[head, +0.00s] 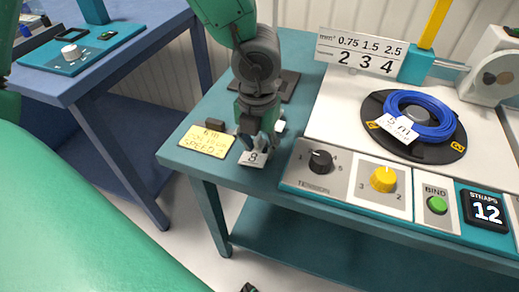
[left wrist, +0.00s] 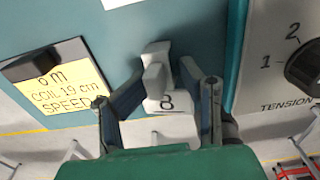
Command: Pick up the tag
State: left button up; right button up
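A white tag (head: 254,158) marked 8 lies near the front edge of the teal bench, just right of a yellow note. My left gripper (head: 258,141) points down right over it and partly covers it in the head view. In the left wrist view the tag (left wrist: 172,100) has a raised white grip piece. The fingers of my left gripper (left wrist: 162,77) stand apart, one on each side of that piece; whether they touch it is hard to tell. My right gripper is not in view.
The yellow note (head: 206,141) lies left of the tag. A control panel (head: 340,178) with knobs and a green button is to the right. Behind it, a blue cable coil (head: 421,111) with a "5 m" label (head: 397,127) sits on a black reel. A blue table (head: 110,62) stands at the left.

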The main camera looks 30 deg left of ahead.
aim_at(259, 140)
pick_arm(q)
jog(key=shift+w+a, duration=0.1)
jog(key=shift+a, duration=0.1)
jog(key=shift+a+f, duration=0.1)
jog(key=c, duration=0.8)
jog(key=shift+o, duration=0.2)
jog(key=shift+d+r, duration=0.25)
jog(key=shift+d, duration=0.6)
jog(key=r+p, duration=0.1)
jog(key=r, duration=0.2)
jog(key=r+p, duration=0.1)
jog(key=r, duration=0.2)
jog(key=a+r+p, duration=0.1)
jog(key=r, duration=0.2)
jog(key=shift+d+r+p, duration=0.2)
jog(key=shift+r+p, duration=0.1)
jog(key=shift+r, duration=0.05)
jog(key=shift+d+r, duration=0.1)
jog(key=shift+d, duration=0.05)
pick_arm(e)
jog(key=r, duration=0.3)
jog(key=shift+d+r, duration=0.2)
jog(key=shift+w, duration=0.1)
